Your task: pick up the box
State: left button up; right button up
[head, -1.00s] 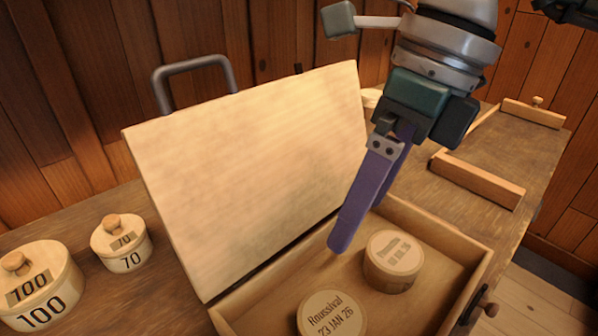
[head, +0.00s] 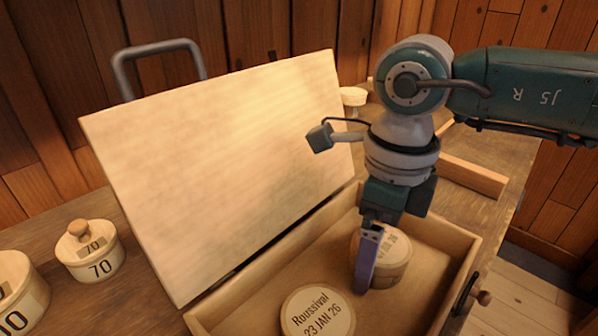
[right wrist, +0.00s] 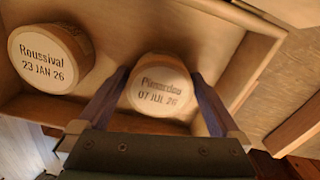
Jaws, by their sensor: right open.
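A round wooden box (head: 396,262) with a printed lid stands in the right part of the open wooden case (head: 455,245). In the right wrist view this box (right wrist: 160,92) reads "07 JUL 26", with a blurred name above. A second round box (head: 318,312) marked "Roussival 23 JAN 26" lies to its left, and it also shows in the right wrist view (right wrist: 48,58). My right gripper (right wrist: 158,77) is open, with its purple fingers on either side of the "07 JUL 26" box. Whether the fingers touch it I cannot tell. My left gripper is not in view.
The case's raised lid (head: 215,170) stands behind and left of my right arm. A lidded pot marked 70 (head: 92,252) and another pot (head: 18,295) stand at the left. A wooden strip (head: 475,177) lies on the bench behind the case.

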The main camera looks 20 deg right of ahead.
jog(key=c, duration=1.1)
jog(key=shift+o, duration=0.2)
